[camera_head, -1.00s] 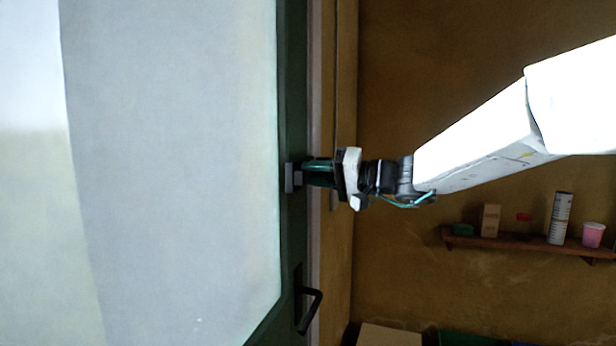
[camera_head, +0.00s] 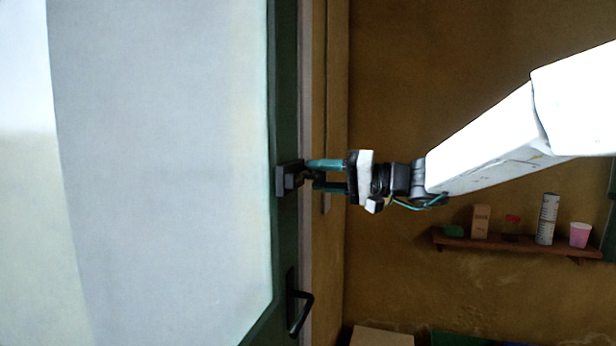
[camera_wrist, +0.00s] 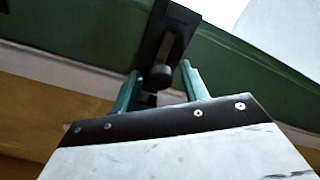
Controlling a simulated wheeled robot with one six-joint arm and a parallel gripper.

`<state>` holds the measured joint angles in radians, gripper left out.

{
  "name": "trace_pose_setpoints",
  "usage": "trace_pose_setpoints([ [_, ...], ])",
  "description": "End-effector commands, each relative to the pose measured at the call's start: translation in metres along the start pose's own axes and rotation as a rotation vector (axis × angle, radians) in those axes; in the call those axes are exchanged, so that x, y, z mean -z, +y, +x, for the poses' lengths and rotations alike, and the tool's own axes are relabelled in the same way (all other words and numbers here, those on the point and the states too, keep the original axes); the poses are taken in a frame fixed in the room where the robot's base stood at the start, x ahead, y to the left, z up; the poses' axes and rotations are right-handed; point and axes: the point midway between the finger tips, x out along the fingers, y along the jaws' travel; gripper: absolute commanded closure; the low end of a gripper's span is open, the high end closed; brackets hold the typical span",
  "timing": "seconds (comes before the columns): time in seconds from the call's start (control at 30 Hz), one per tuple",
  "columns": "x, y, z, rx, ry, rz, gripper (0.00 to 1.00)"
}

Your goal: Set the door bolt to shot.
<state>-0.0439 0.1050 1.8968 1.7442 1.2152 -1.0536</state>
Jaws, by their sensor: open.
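The door bolt (camera_head: 289,179) is a dark block with a knob on the green door edge (camera_head: 287,235), left of my gripper in the head view. In the wrist view the bolt's dark plate (camera_wrist: 172,35) is at the top centre, and its round knob (camera_wrist: 158,76) sticks out below it. My gripper (camera_head: 310,175) is open at the bolt. In the wrist view its two teal fingers (camera_wrist: 158,82) stand on either side of the knob, with gaps visible. I cannot tell how far the bolt reaches into the frame.
A black door handle (camera_head: 300,311) sits below the bolt. The door has a large pale glass pane (camera_head: 165,170). A shelf (camera_head: 520,245) with a striped cylinder (camera_head: 547,218) and a pink cup (camera_head: 580,235) hangs at the right. The wall between is clear.

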Motion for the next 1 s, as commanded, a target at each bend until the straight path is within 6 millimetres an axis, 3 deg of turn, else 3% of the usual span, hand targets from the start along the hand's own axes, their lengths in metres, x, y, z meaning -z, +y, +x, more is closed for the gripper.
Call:
trace_pose_setpoints([
  [0.1, 0.0, 0.001, -0.02, -0.002, 0.002, 0.0, 0.56],
  [0.23, 0.001, 0.0, -0.033, -0.001, 0.001, 0.0, 0.56],
  [0.67, -0.003, -0.001, -0.038, -0.006, -0.01, 0.002, 0.56],
  [0.77, -0.023, -0.009, -0.043, -0.039, -0.065, 0.013, 0.56],
  [0.83, -0.051, -0.016, -0.051, -0.094, -0.142, 0.031, 0.56],
  [1.0, -0.156, -0.027, -0.101, -0.361, -0.397, 0.098, 0.56],
])
